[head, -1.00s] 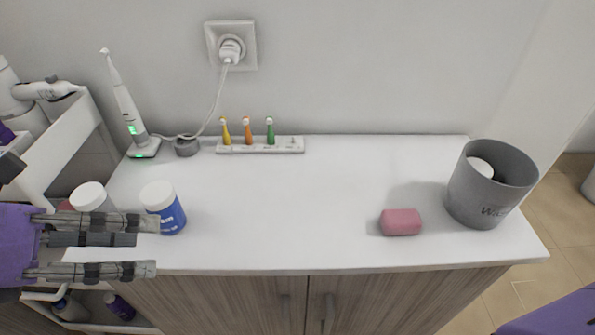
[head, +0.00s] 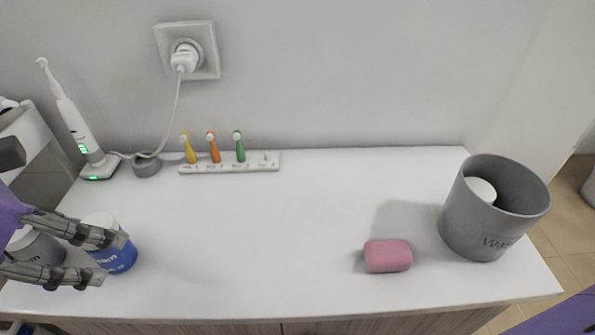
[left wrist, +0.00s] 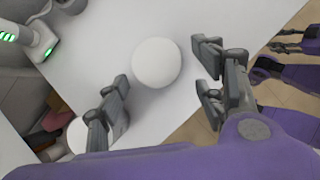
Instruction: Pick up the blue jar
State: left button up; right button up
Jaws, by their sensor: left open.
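The blue jar (head: 118,260) has a white lid and stands upright at the left of the white counter top, partly hidden by a finger. In the left wrist view its round white lid (left wrist: 157,63) shows from above, between the fingers. My left gripper (head: 113,260) is open, with its fingers reaching over to the jar from the left. In the left wrist view a gap shows between the lid and each finger (left wrist: 162,65). Purple parts with dark fingers, seemingly my right gripper (left wrist: 285,52), show at that view's right edge; their opening is unclear.
A grey jar (head: 38,248) stands just left of the blue jar, behind my fingers. An electric toothbrush (head: 75,125) and a brush-head holder (head: 230,162) stand at the back. Pink soap (head: 388,256) and a grey bin (head: 480,225) are at the right. The counter middle is clear.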

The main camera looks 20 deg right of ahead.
pick_arm(q)
jog(key=x, duration=0.4)
jog(key=shift+w+d+r, duration=0.15)
jog(key=c, duration=1.3)
